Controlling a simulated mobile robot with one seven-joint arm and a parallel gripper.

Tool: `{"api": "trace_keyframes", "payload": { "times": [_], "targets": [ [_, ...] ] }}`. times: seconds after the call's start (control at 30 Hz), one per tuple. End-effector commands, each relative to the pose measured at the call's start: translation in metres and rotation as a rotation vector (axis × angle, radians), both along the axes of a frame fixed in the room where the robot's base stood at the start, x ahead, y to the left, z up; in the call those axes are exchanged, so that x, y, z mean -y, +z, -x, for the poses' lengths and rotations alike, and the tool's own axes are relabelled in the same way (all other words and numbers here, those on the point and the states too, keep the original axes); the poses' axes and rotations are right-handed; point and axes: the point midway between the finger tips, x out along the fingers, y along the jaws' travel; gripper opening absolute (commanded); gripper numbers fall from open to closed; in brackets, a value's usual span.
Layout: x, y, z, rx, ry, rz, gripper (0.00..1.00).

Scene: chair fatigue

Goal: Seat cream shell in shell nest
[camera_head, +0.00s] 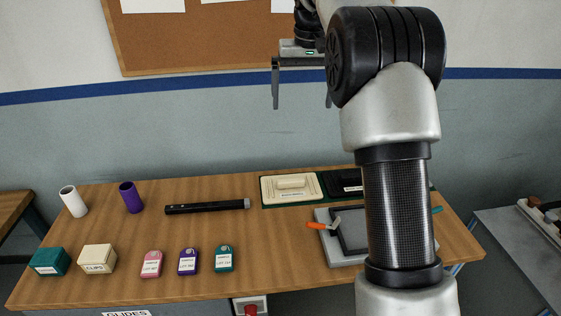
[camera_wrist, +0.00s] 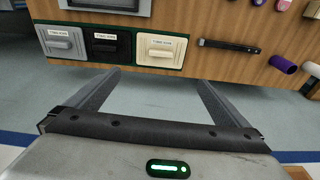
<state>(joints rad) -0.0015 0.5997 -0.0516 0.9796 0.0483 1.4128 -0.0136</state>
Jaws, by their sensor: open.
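The cream shell (camera_head: 307,193) looks like a flat cream plate with a raised block and a small label. It lies at the left end of a dark green strip on the table. It also shows in the wrist view (camera_wrist: 143,53), beyond my fingertips. My gripper (camera_head: 301,105) is open and empty, high above the back of the table; its spread fingers also show in the wrist view (camera_wrist: 157,80). A grey tray with a dark square frame (camera_head: 338,240), possibly the shell nest, is partly hidden behind my arm. I cannot tell for sure that it is the nest.
A black plate (camera_wrist: 107,44) and a grey plate (camera_wrist: 60,41) share the green strip. An orange-handled tool (camera_head: 320,226) lies at the grey tray. A long black bar (camera_head: 207,206), purple cylinder (camera_head: 131,197), white cylinder (camera_head: 73,201) and several small boxes occupy the left side.

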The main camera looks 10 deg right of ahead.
Motion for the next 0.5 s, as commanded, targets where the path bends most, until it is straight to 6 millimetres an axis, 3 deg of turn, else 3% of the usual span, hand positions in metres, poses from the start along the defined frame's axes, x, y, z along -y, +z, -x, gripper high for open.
{"api": "trace_keyframes", "payload": {
  "times": [0.1,0.2,0.33,0.5],
  "targets": [
    [0.000,-0.048,-0.039,-0.054,0.006,0.005,1.00],
    [-0.002,-0.086,-0.058,-0.091,0.013,0.009,1.00],
    [-0.004,-0.126,-0.071,-0.127,0.022,0.013,1.00],
    [-0.005,-0.152,-0.075,-0.149,0.029,0.015,1.00]
  ]
}}
